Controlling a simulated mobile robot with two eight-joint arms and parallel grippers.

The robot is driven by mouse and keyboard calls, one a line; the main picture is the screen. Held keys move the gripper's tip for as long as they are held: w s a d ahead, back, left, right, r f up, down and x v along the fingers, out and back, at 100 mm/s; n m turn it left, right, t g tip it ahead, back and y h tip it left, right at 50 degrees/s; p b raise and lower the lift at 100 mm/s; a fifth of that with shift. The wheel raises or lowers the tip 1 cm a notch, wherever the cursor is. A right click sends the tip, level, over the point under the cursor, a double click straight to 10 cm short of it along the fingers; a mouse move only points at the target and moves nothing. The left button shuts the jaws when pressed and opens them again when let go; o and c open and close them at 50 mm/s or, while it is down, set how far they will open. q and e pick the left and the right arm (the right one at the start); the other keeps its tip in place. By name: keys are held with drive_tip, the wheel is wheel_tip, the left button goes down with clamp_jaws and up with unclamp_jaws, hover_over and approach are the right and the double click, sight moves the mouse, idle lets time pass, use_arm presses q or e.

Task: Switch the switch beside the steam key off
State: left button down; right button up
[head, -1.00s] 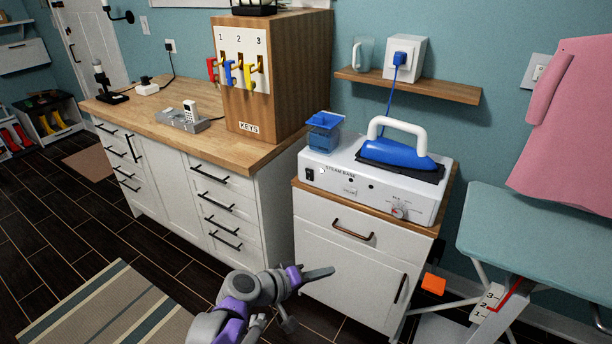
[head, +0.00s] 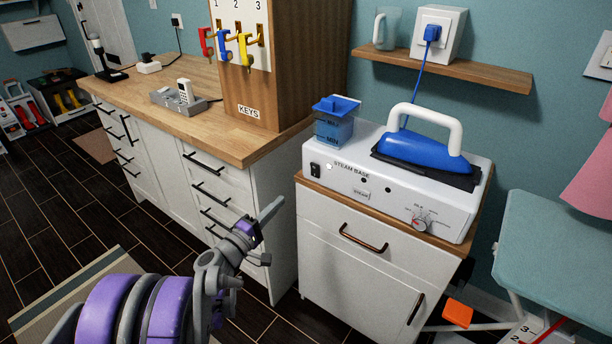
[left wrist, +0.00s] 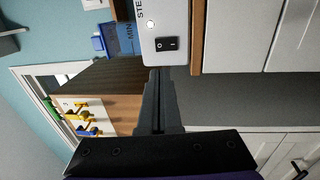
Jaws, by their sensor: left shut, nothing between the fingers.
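The white steam base (head: 385,205) stands on a small cabinet, with a black rocker switch (head: 315,170) at the left end of its front. A small key marked STEAM (head: 361,194) sits on the front to the right of the switch. My left gripper (head: 272,212) is shut and empty, to the left of and below the switch and apart from it in the head view. In the left wrist view the switch (left wrist: 167,44) lies just beyond the shut fingertips (left wrist: 160,72). I cannot tell its on or off position. My right gripper is not in view.
A blue iron (head: 425,150) rests on the base, and a blue tank (head: 334,122) stands at its left end. The wooden key cabinet (head: 300,60) stands on the counter (head: 225,130) at left. An ironing board (head: 555,250) stands at right.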

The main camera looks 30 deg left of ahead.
sight(313, 167)
use_arm(q)
drive_tip(key=w, duration=0.4)
drive_tip(key=w+r, duration=0.1)
drive_tip(key=w, duration=0.4)
drive_tip(key=w+d+b, duration=0.1)
drive_tip(key=w, duration=0.3)
drive_tip(key=shift+w+r, duration=0.3)
drive_tip(key=shift+w, duration=0.25)
drive_tip(key=shift+w+r, duration=0.15)
drive_tip(key=shift+r, duration=0.05)
